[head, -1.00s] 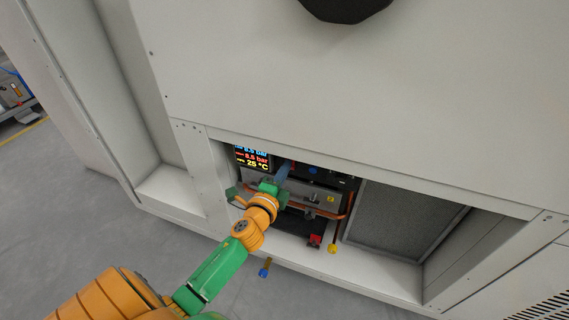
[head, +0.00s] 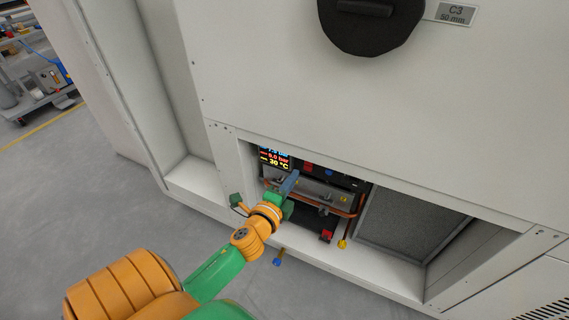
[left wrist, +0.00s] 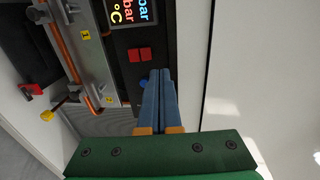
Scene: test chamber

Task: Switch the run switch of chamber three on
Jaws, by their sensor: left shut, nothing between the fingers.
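The chamber's sign (head: 456,12) reads C3. In its low recess, a dark panel carries a lit display (head: 274,157), a red switch (head: 308,168) and a blue round button (head: 328,172). In the left wrist view, the red switch (left wrist: 139,54) shows as two red halves beside the display (left wrist: 130,12), with the blue button (left wrist: 144,84) near it. Whether the switch is on, I cannot tell. My left gripper (head: 293,175) has its blue fingers shut and empty, just below and left of the switch in the head view. Its fingertips (left wrist: 160,71) look apart from the switch. My right gripper is out of view.
Copper pipes (head: 325,205), a red-handled valve (head: 327,236) and a yellow knob (head: 342,244) are below the panel. A grey filter (head: 405,220) fills the recess to the right. A black round cover (head: 370,35) sticks out above.

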